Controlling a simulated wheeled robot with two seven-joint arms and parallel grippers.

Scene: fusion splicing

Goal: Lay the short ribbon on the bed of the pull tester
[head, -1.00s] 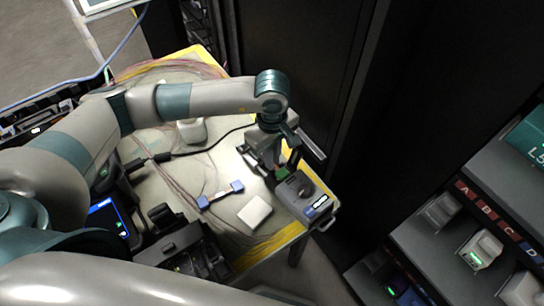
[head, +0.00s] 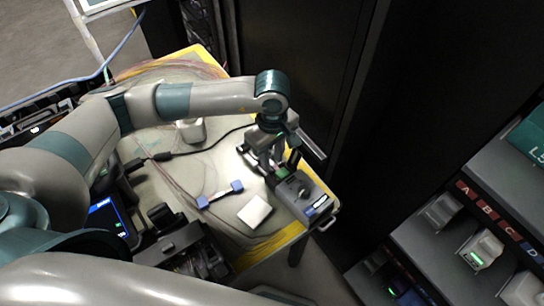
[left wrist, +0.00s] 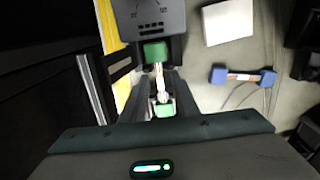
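The pull tester (head: 312,203) is a dark grey box with a round knob and a lit display at the table's right corner. It also shows in the left wrist view (left wrist: 150,18). A short ribbon (left wrist: 160,80) with green end blocks lies lengthwise between the fingers of my left gripper (left wrist: 161,88), one block against the tester's near edge. In the head view, a green block (head: 282,171) shows beside the tester, under the gripper. The fingers stand close on both sides of the ribbon; whether they grip it is unclear. My right gripper is out of view.
A ribbon with blue end blocks (head: 220,194) and a white pad (head: 254,212) lie left of the tester. A white device (head: 191,131) stands farther back. Dark equipment (head: 185,250) fills the front left. A dark cabinet borders the table's far side.

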